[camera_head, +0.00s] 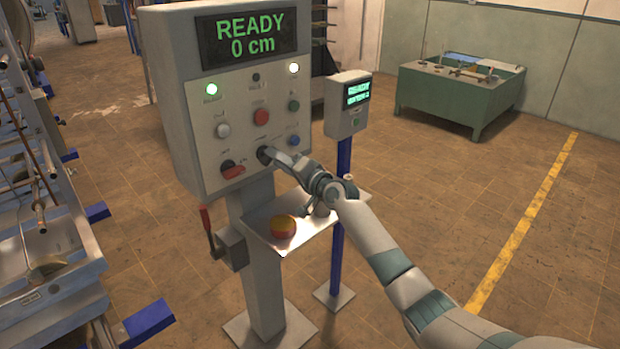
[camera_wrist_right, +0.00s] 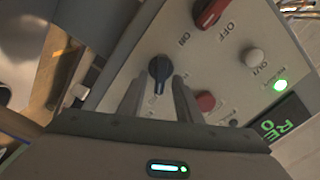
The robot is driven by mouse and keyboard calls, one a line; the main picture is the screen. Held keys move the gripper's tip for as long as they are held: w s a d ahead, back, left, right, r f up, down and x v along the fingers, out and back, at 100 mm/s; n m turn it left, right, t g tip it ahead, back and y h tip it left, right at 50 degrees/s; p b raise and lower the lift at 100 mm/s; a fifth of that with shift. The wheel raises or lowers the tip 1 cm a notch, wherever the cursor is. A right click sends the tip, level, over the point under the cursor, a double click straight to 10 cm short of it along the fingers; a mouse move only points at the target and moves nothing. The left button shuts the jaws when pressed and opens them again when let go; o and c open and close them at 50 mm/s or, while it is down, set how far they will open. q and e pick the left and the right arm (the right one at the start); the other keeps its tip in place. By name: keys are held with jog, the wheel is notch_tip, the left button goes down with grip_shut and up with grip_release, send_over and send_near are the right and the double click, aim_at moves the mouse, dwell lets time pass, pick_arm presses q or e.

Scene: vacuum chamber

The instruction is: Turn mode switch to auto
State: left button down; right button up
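The mode switch appears to be the dark rotary knob (camera_head: 263,154) at the lower middle of the grey control panel (camera_head: 208,165). In the right wrist view the knob (camera_wrist_right: 159,70) has a pale pointer line; its labels are too small to read. My right gripper (camera_head: 273,155) is at the panel face by this knob. In the wrist view its two fingers (camera_wrist_right: 159,82) are apart, one on each side of the knob, with gaps visible between. Whether a fingertip touches the knob cannot be told. My left gripper is not in view.
A red switch (camera_head: 233,171) sits left of the knob, and buttons and lamps are above. The display reads READY 0 cm. A shelf with a red-and-yellow button (camera_head: 283,226) juts out below my right arm. A smaller post display (camera_head: 347,103) stands at right.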

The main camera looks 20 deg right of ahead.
jog(key=b+v, duration=0.3)
jog(key=v, duration=1.3)
